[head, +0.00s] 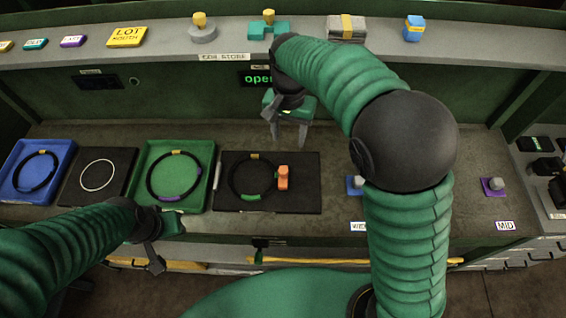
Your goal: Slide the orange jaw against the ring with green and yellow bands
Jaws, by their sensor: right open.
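The orange jaw (283,178) stands on a black mat (308,200), at the right side of the dark ring with green and yellow bands (233,183). The yellow band is at the ring's far side and the green band at its near side. I cannot tell whether the jaw touches the ring. My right gripper (289,140) points down, open and empty, beyond the jaw in the picture. My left gripper (155,264) is low at the front edge of the bench, left of the mat; its finger state is unclear.
A green tray (207,150) with another banded ring, a black mat (72,190) with a pale ring and a blue tray (63,145) lie to the left. A blue-based knob (355,184) and a purple-based knob (495,187) stand right. A shelf (165,45) runs behind.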

